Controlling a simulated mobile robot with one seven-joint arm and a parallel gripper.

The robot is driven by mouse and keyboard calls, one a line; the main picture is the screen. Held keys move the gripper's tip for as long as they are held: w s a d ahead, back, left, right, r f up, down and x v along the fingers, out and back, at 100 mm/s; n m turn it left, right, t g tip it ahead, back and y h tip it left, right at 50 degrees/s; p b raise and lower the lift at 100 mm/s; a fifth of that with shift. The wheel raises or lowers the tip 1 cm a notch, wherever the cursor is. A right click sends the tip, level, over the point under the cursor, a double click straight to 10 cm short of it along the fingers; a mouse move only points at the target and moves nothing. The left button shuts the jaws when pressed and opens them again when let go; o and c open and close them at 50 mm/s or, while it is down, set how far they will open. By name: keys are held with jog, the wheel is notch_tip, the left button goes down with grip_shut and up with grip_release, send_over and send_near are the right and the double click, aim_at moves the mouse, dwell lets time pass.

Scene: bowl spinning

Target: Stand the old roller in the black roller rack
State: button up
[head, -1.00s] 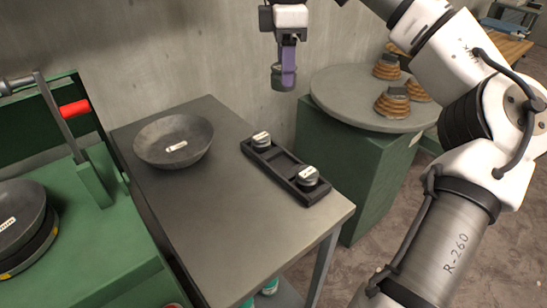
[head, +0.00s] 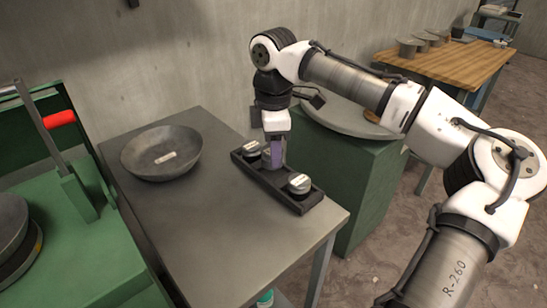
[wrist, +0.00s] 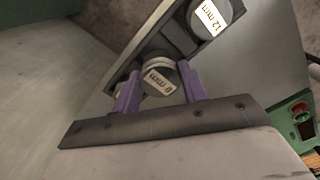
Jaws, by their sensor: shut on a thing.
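My gripper (head: 275,158), with purple fingers, points down at the middle of the black roller rack (head: 312,200). It is shut on a grey roller (wrist: 158,77), which shows between the fingers in the wrist view with a pale label I cannot read surely. The rack (wrist: 138,50) also shows there. Other rollers stand at the rack's ends: a near-right one (head: 299,183), and a far-left one (head: 250,150).
The rack lies on a grey metal table (head: 235,240) with a wide dark bowl (head: 162,152) to its left. A green machine (head: 90,250) stands at left. A round grey plate (head: 340,115) on a green cabinet (head: 350,185) is behind. The table front is clear.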

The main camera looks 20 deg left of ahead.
jog(key=shift+f, duration=1.45)
jog(key=shift+f, duration=0.15)
jog(key=o, duration=1.3)
jog(key=shift+o, duration=0.2)
notch_tip(320, 180, up, 12)
jog(key=shift+r, duration=0.1)
